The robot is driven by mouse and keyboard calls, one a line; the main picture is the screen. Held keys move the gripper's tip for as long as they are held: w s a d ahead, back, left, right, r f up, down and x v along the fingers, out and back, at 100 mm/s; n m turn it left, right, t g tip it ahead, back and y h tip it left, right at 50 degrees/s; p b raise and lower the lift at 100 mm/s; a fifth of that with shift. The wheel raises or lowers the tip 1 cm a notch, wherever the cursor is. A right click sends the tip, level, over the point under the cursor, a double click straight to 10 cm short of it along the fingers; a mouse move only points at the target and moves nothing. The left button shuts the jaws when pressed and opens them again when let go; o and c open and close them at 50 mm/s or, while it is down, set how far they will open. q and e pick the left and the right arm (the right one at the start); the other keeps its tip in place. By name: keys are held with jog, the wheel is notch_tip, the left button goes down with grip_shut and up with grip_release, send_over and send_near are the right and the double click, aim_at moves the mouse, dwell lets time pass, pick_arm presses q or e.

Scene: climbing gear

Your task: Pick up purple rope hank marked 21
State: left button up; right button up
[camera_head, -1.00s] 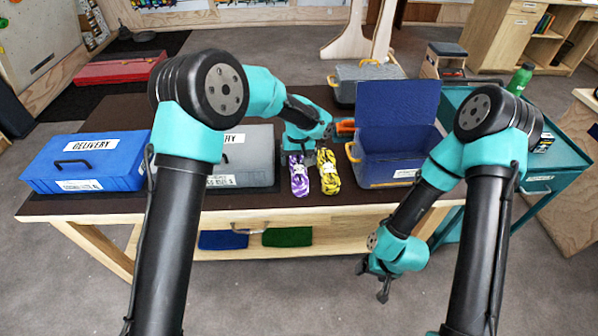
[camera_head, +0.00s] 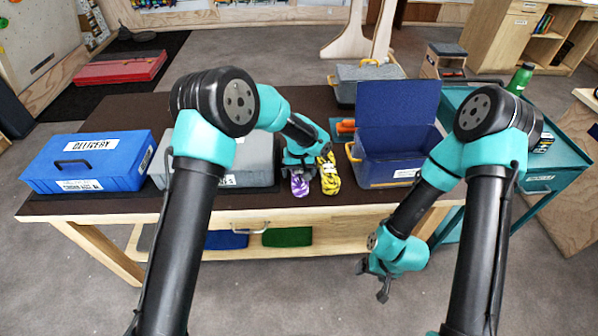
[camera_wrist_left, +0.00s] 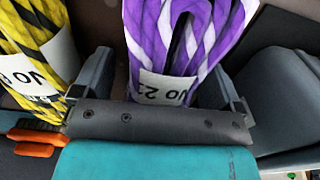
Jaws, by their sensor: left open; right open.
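The purple and white rope hank (camera_head: 299,187) lies at the front of the brown table, partly covered by my left gripper in the head view. In the left wrist view the purple hank (camera_wrist_left: 183,35) shows between the two fingers, with a white label partly readable as "No 2". My left gripper (camera_head: 306,170) is open, one finger on each side of this hank. A yellow and black rope hank (camera_head: 329,178) lies just right of it in the head view; its label is partly hidden. My right gripper (camera_head: 377,280) is open and empty, in front of the table.
An open blue box (camera_head: 375,183) stands to the right. An orange item (camera_head: 346,127) lies behind the hanks. A grey case (camera_head: 345,92) is at the back.

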dwell(0.5)
pick_arm(q)
jog(key=c, duration=1.1)
jog(key=shift+c, duration=0.2)
jog(key=shift+r, duration=0.5)
notch_tip(320, 180, up, 3)
jog(key=shift+f, duration=0.15)
jog(key=s, duration=1)
jog(key=s+r, duration=0.1)
jog(key=s, duration=0.5)
jog(key=shift+r, duration=0.1)
